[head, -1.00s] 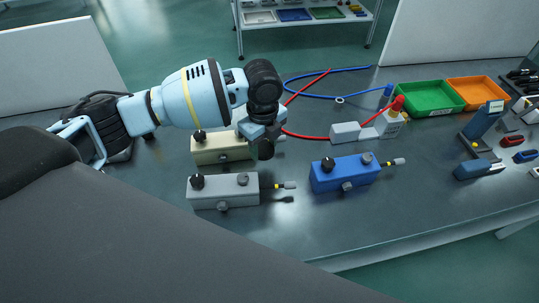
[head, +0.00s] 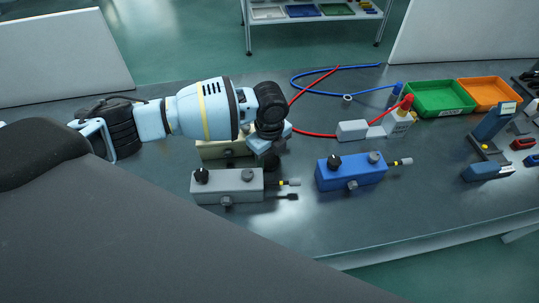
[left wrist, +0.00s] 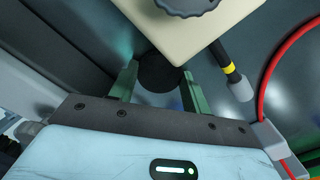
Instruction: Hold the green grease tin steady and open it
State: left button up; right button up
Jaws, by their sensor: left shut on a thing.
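No green grease tin shows in either view. My left gripper (head: 271,158) is over the right end of a cream box (head: 228,149). In the left wrist view, the two green fingers (left wrist: 157,88) stand on either side of a dark round knob (left wrist: 160,72) at the edge of the cream box (left wrist: 150,22), and are shut on it. A scalloped dark knob (left wrist: 188,4) sits on the box, with a yellow-banded plug (left wrist: 231,70) beside it. In the head view, the arm hides much of the box. My right gripper is not in view.
A grey box (head: 228,187) and a blue box (head: 350,172) with knobs stand close by. Red hose (head: 312,133) and blue hose (head: 310,73) lie behind. Green tray (head: 440,97) and orange tray (head: 490,92) are at back right. The front bench strip is clear.

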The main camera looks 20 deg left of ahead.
aim_at(269, 160)
pick_arm(q)
jog(key=shift+f, duration=0.2)
jog(key=o, duration=1.1)
jog(key=shift+r, duration=0.15)
notch_tip(269, 160, up, 12)
jog(key=shift+r+p, duration=0.1)
jog(key=shift+p, duration=0.4)
jog(key=shift+s, duration=0.1)
